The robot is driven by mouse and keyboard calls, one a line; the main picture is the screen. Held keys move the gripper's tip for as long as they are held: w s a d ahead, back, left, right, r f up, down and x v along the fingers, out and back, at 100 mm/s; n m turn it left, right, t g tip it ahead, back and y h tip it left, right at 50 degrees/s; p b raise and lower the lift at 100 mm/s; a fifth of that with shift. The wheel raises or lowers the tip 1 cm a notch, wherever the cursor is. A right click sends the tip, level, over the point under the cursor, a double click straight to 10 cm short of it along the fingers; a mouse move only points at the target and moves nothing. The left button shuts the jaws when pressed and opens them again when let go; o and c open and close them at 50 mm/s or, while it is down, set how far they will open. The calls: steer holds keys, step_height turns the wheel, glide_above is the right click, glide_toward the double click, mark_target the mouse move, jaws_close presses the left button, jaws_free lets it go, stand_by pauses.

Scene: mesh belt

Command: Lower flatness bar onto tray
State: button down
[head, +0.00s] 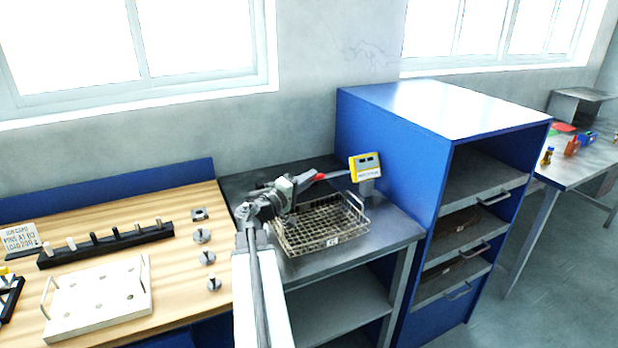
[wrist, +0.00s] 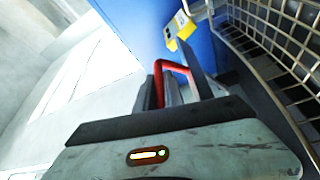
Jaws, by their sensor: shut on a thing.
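The wire mesh tray (head: 350,228) sits on the steel bench, with a small white label on its front side. Its wire side also shows at the right of the wrist view (wrist: 285,45). My gripper (head: 312,180) is above the tray's back part and is shut on the flatness bar (head: 336,175), a grey bar with a red grip. In the wrist view the red grip (wrist: 172,66) stands between the dark fingers of my gripper (wrist: 172,92). The bar looks held above the tray, apart from it; its exact height is hard to tell. My arm hides part of the tray's left side.
A yellow meter (head: 365,165) on a grey post stands behind the tray, close to the bar's end. A blue cabinet (head: 400,150) rises at the right. A wooden bench (head: 185,265) with a white plate (head: 100,300) and pegs is at the left.

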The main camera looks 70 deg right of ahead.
steer(key=shift+s, duration=0.25)
steer(key=c, duration=1.5)
jaws_free()
steer(key=shift+s+d, duration=0.1)
steer(key=shift+o, duration=0.2)
steer(key=shift+w, duration=0.2)
steer(key=v, duration=0.8)
steer(key=shift+b, duration=0.35)
